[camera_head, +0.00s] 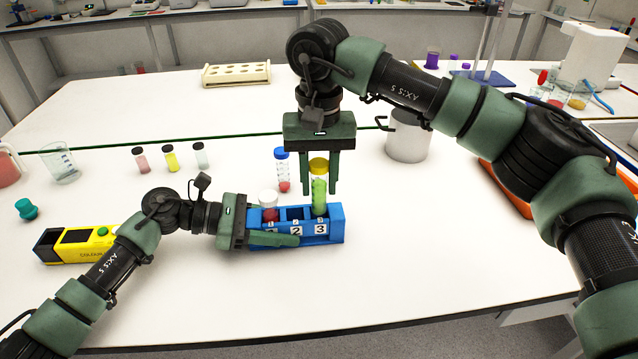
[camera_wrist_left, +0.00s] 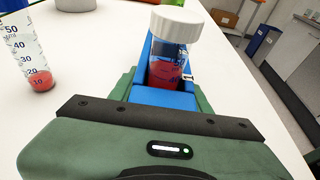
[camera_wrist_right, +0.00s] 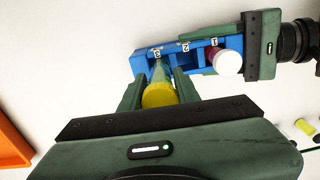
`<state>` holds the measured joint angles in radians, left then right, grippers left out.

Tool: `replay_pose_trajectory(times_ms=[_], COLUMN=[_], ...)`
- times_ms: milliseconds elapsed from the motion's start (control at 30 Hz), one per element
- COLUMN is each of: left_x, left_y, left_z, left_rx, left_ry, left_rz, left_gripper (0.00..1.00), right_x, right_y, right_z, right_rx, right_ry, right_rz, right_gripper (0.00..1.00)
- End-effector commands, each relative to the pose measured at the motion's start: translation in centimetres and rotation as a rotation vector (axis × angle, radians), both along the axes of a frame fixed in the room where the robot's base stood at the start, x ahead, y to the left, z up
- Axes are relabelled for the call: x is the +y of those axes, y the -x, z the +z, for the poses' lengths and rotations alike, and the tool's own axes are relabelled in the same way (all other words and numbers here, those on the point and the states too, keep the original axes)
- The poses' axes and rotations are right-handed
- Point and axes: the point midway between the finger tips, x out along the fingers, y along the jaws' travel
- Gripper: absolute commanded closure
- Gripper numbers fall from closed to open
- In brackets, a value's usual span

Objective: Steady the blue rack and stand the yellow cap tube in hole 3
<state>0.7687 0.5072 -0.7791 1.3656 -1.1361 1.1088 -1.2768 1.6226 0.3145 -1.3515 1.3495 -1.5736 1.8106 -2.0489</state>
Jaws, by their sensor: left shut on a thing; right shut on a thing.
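The blue rack (camera_head: 335,226) stands on the white bench with holes numbered 1, 2 and 3. My left gripper (camera_head: 275,228) is shut on its left part, a finger along the front. The yellow cap tube (camera_head: 319,186), with green contents, is upright between the fingers of my right gripper (camera_head: 320,185), which is shut on it. Its lower end is at hole 3; the rack's front wall hides how deep it sits. The right wrist view shows its yellow cap (camera_wrist_right: 160,95) between the fingers. A white-capped tube with red contents (camera_wrist_left: 170,50) stands in hole 1. Hole 2 looks empty.
A blue-capped tube (camera_head: 282,170) stands just behind the rack. A yellow box (camera_head: 85,243) lies at the left. Several small vials (camera_head: 170,159) and a beaker (camera_head: 60,163) stand at the back left. A metal pot (camera_head: 408,140) is behind right. The bench in front is clear.

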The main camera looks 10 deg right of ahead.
Motion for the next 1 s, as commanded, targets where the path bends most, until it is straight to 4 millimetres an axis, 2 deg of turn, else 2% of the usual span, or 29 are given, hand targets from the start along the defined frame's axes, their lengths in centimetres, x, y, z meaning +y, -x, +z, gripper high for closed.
replay_pose_trajectory(times_ms=[567, 1000], left_x=[-0.01, -0.01], left_y=[0.01, 0.01], left_z=[0.00, 0.00], left_rx=[0.000, 0.000], left_ry=[0.000, 0.000], left_rz=[0.000, 0.000], left_gripper=[0.75, 0.75], right_x=[-0.01, -0.01], right_y=[0.03, 0.03], right_z=[0.01, -0.83], right_rx=[0.000, 0.000], right_ry=[0.000, 0.000], right_rz=[0.000, 0.000], right_gripper=[1.00, 1.00])
